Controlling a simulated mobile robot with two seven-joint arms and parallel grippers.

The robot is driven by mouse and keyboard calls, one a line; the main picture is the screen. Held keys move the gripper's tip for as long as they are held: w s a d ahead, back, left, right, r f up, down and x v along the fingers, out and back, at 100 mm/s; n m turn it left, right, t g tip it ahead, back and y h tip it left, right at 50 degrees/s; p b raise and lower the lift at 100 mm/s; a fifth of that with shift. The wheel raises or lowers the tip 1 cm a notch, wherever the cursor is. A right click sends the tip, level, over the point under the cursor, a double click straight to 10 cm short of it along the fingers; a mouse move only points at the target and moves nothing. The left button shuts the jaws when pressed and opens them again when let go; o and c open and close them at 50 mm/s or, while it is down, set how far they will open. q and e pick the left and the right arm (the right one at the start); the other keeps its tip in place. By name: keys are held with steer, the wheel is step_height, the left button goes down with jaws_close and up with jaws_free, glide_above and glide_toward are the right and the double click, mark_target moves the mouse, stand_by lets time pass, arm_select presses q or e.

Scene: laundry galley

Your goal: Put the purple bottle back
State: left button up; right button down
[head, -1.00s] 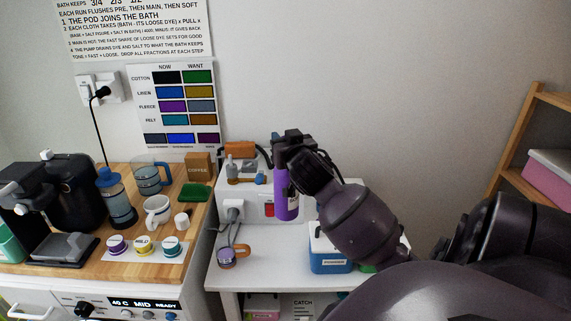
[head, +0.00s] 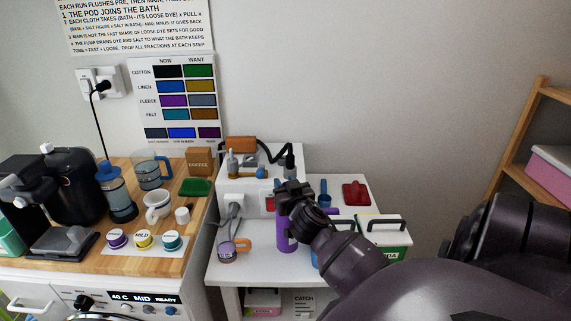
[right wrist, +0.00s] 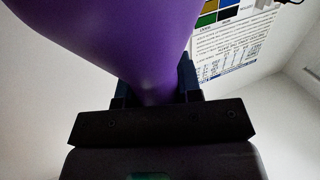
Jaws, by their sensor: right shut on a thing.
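The purple bottle (head: 284,234) is upright in the head view, over the left part of the white table (head: 260,272). My right gripper (head: 288,192) is shut on its upper part. In the right wrist view, the purple bottle (right wrist: 140,45) fills the upper middle and narrows down between the fingers of my right gripper (right wrist: 158,95). I cannot tell whether the bottle's base touches the table. My left gripper is not in view.
A green-and-white container (head: 391,238) and a partly hidden blue one are to the right. A red object (head: 356,193) lies farther back.

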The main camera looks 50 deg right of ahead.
steer(key=shift+f+b, duration=0.3)
steer(key=shift+f, duration=1.5)
steer(key=c, duration=0.8)
jaws_free()
steer(key=b+v, duration=0.1)
steer(key=v, duration=1.1)
steer(key=s+a+f+n+g+y, duration=0.1)
steer(key=s+a+f+n+y, duration=0.1)
steer(key=a+f, duration=0.4)
steer(key=s+a+f+n+g+y, duration=0.1)
steer(key=s+a+f+n+y, duration=0.1)
steer(key=a+f, duration=0.4)
steer(key=s+a+f+n+g+y, duration=0.1)
steer(key=s+a+f+n+y, duration=0.2)
steer(key=a+f, duration=0.3)
steer(key=shift+a+f+g+y, duration=0.1)
steer(key=shift+f+g+y, duration=0.2)
steer(key=shift+f+y, duration=0.55)
